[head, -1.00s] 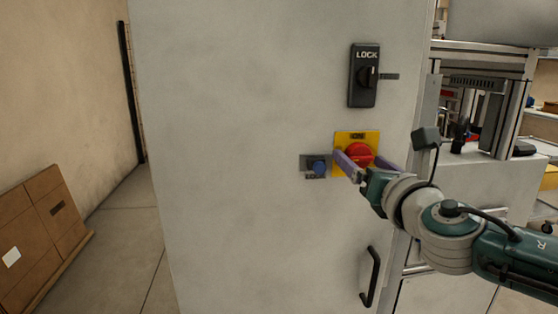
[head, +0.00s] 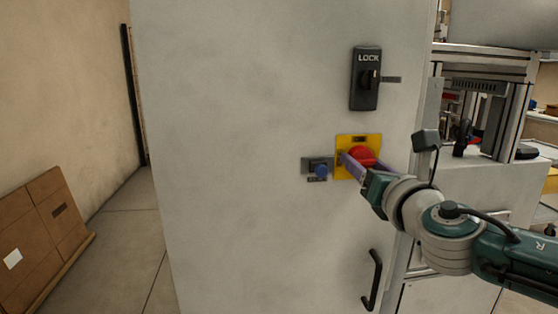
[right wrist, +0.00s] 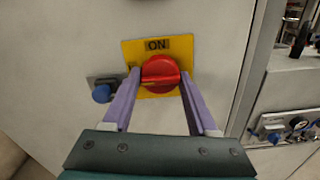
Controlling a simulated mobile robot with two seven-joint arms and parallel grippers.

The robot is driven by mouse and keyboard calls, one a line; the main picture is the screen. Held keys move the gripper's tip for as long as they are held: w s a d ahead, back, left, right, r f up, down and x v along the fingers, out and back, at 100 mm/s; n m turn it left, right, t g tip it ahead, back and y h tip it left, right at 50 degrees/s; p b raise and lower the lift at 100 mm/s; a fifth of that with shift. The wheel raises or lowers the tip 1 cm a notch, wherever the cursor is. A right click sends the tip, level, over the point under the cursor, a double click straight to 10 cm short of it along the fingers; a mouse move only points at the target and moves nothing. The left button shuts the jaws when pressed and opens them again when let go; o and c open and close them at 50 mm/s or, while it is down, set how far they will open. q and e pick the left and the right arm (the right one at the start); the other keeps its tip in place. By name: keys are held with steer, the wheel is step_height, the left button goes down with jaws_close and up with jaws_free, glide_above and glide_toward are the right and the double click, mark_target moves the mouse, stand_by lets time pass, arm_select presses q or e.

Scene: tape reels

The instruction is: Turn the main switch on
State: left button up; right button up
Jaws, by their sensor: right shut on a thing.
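The main switch is a red rotary knob (head: 362,154) on a yellow plate (head: 343,142), set in the face of a grey cabinet. In the right wrist view the knob (right wrist: 160,72) has a raised ridge running roughly sideways, and the yellow plate (right wrist: 132,52) carries an "ON" label above it. My right gripper (head: 362,163) is shut on the knob; its two purple fingers stand at the knob's left and right sides in the wrist view (right wrist: 160,80). The fingers partly cover the lower knob in the head view. My left gripper is not in view.
A blue knob (head: 320,170) on a grey plate sits just left of the switch. A black "LOCK" handle (head: 366,78) is above and a black door handle (head: 372,280) below. The cabinet face (head: 240,150) is flat and bare to the left. Machine framing (head: 485,60) stands right.

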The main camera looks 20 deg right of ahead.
steer(key=shift+c, duration=0.8)
steer(key=m+b, duration=0.1)
steer(key=m, duration=0.2)
steer(key=shift+f+b, duration=0.1)
steer(key=shift+b, duration=0.25)
steer(key=m+b, duration=0.2)
steer(key=m, duration=0.3)
steer(key=shift+m, duration=0.3)
steer(key=m+b, duration=0.1)
steer(key=m, duration=0.4)
steer(key=shift+r+m, duration=0.2)
steer(key=shift+m, duration=1.9)
